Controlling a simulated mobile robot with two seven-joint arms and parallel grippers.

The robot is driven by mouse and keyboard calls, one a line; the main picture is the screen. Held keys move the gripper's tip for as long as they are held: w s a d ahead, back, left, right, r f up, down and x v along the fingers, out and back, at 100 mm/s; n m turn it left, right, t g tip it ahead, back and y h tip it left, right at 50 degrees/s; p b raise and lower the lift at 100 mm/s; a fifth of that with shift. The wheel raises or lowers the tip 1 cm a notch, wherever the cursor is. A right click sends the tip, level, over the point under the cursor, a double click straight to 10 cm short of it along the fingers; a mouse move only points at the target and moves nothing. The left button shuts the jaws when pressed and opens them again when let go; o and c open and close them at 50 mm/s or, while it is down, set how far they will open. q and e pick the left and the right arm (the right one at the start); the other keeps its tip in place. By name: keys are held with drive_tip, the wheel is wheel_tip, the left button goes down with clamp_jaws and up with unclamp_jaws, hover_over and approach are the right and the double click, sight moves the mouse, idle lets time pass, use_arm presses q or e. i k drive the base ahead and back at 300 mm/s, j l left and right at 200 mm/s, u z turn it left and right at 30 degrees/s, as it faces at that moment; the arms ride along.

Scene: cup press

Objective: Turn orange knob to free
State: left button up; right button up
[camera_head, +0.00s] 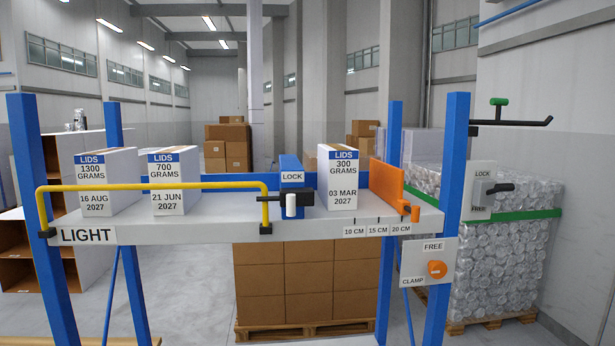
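The orange knob (437,269) sits on a light grey panel (412,274) on the right blue post, below the shelf's right end. The knob's pointer direction is too small to tell surely. An orange plate (386,184) stands at the right end of the shelf, with a small orange part (415,214) at its front corner. Neither of my grippers is in view.
The shelf (330,225) holds several white LIDS boxes (342,180). A yellow rail (150,187) crosses its left front. A blue LOCK block with a white-tipped black handle (291,204) stands mid-shelf. A LOCK/FREE box (480,190) with a black lever is above the knob panel.

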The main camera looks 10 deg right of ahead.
sight(437, 269)
drive_tip(key=i+l+u, duration=0.15)
drive_tip(key=l+u, duration=0.15)
drive_tip(key=l, duration=0.15)
drive_tip(key=i+l+u, duration=0.1)
drive_tip(key=l+u, duration=0.55)
drive_tip(key=l, duration=0.25)
drive_tip(key=l+u, duration=0.35)
drive_tip(key=l, duration=0.15)
drive_tip(key=l+u, duration=0.3)
drive_tip(key=l, duration=0.2)
drive_tip(key=k+l+u, duration=0.3)
drive_tip(key=l, duration=0.15)
drive_tip(key=l+u, duration=0.35)
drive_tip(key=k+l+u, duration=0.3)
drive_tip(key=l, duration=0.15)
